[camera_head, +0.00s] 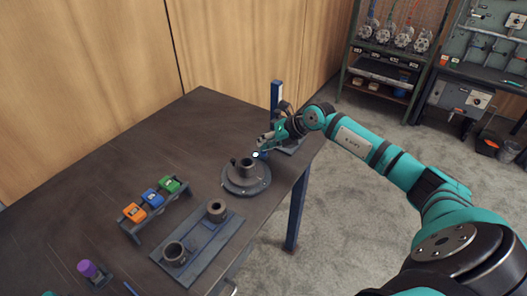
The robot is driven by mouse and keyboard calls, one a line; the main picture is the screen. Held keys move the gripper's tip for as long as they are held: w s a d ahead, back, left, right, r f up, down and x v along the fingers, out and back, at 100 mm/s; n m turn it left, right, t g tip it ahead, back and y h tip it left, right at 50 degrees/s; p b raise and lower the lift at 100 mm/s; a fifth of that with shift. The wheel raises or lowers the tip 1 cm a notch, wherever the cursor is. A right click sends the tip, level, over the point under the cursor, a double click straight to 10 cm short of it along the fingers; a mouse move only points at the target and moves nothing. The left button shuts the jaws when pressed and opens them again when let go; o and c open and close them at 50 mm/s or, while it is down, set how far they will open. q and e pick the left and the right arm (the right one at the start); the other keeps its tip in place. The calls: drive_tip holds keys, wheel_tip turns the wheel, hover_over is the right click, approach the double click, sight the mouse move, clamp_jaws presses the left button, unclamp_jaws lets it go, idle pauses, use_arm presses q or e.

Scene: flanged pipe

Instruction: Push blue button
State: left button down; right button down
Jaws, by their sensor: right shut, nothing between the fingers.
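A blue button (152,198) sits in the middle of a small dark stand (172,211) on the table, between an orange button (133,213) and a green button (168,184). My right gripper (258,153) is shut and empty. It is over the far right part of the table, just above the round flange base, well to the right of and behind the buttons. No gripper touches any button.
A round flange with a pipe stub (247,175) stands under my right gripper. A dark plate (200,245) with two pipe pieces lies in front of it. A purple-topped object (87,268) stands at lower left. The table (90,190) is clear behind the buttons.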

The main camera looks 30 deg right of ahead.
drive_tip(key=shift+f, duration=0.15)
idle(0.4)
drive_tip(key=shift+f, duration=0.3)
idle(0.3)
drive_tip(key=shift+r, duration=0.4)
drive_tip(key=shift+r+p, duration=0.1)
drive_tip(key=shift+p, duration=0.2)
wheel_tip(320, 180, up, 6)
drive_tip(key=p, duration=0.4)
drive_tip(key=shift+p, duration=0.35)
